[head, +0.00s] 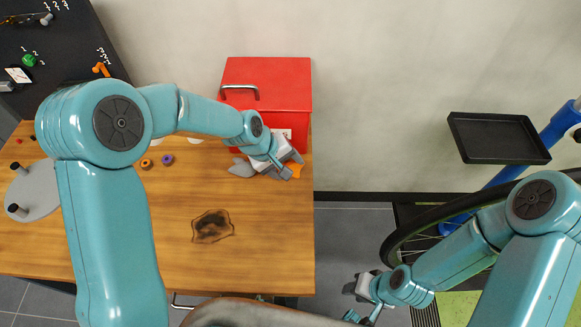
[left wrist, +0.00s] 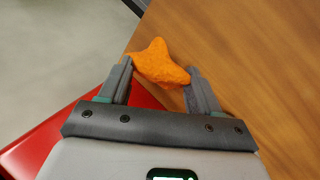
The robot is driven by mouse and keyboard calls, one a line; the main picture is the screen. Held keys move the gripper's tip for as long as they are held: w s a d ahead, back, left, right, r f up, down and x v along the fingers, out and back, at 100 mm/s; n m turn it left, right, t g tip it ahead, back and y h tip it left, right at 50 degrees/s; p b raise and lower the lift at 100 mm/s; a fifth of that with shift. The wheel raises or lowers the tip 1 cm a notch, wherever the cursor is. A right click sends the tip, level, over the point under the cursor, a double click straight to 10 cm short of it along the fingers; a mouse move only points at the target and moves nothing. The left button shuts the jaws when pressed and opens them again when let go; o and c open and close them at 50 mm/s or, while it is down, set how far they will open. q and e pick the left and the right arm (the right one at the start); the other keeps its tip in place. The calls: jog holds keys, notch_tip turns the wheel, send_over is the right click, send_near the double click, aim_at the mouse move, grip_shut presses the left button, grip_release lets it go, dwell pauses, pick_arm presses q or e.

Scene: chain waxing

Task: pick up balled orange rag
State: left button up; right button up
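The balled orange rag (head: 296,170) lies on the wooden table near its right edge, in front of the red box. In the left wrist view the orange rag (left wrist: 160,63) is a lumpy, pointed ball between the tips of my left gripper (left wrist: 160,70). One finger is on each side, close to it or touching; a firm grip does not show. In the head view my left gripper (head: 292,166) partly covers the rag. My right gripper (head: 362,300) is low, right of the table, away from the rag, its fingers apart with nothing visible between them.
A red box (head: 268,85) stands behind my left gripper. A grey rag (head: 241,168) lies just left of it. A black tray (head: 497,138) and a bicycle wheel (head: 400,238) are at right.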

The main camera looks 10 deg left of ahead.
pick_arm(q)
jog(key=c, duration=0.3)
jog(key=shift+r, duration=0.1)
notch_tip(320, 180, up, 20)
jog(key=p, duration=0.2)
jog(key=shift+p, duration=0.35)
jog(key=shift+o, duration=0.5)
jog(key=shift+w, duration=0.1)
